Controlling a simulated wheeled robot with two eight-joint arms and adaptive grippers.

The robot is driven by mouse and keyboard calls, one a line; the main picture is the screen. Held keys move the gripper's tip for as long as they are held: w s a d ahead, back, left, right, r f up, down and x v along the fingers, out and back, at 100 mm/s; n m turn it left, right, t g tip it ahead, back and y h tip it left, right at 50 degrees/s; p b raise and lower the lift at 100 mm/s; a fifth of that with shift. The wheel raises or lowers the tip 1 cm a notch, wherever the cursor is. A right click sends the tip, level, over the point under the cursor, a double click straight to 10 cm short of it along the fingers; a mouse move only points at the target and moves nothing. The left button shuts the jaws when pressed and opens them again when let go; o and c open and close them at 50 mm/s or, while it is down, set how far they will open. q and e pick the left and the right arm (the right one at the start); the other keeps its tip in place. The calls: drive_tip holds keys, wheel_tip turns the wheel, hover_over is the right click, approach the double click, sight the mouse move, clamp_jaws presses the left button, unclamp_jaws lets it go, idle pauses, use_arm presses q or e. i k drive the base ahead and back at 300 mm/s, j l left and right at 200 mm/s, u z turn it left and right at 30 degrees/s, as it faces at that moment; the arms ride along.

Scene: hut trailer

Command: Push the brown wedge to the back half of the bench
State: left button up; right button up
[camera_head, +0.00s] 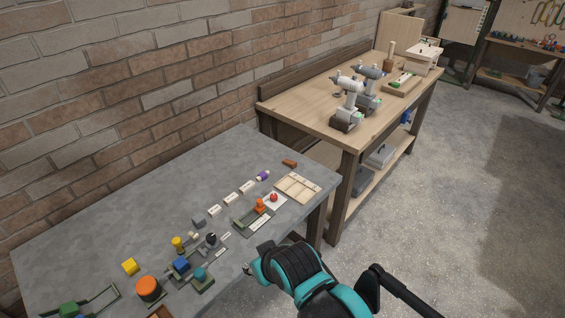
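A small reddish-brown piece (290,163) lies near the right end of the grey bench (130,210); it looks like the brown wedge. Another brown piece (158,311) is partly cut off at the bottom edge, and its shape is unclear. My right arm, black and teal, comes in from the lower right. Its gripper end (248,268) is by the bench's front edge, well apart from the reddish-brown piece. Its fingers are too small and hidden to read. My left gripper is out of view.
A wooden tray (298,187) sits in front of the reddish-brown piece. A purple cylinder (262,175) and white labels (231,198) lie to its left. Several coloured blocks and an orange cylinder (148,288) stand along the front. The back of the bench by the brick wall is clear.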

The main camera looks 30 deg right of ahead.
sight(292, 164)
drive_tip(key=i+l, duration=0.15)
drive_tip(key=l, duration=0.25)
drive_tip(key=i+l, duration=0.15)
drive_tip(key=l, duration=0.25)
drive_tip(key=i+l, duration=0.15)
drive_tip(key=l, duration=0.25)
drive_tip(key=i+l+u, duration=0.1)
drive_tip(key=l, duration=0.3)
drive_tip(key=i+l, duration=0.2)
drive_tip(key=l, duration=0.25)
drive_tip(key=i+l, duration=0.15)
drive_tip(key=l, duration=0.25)
drive_tip(key=i+l, duration=0.15)
drive_tip(key=l, duration=0.25)
drive_tip(key=u, duration=0.05)
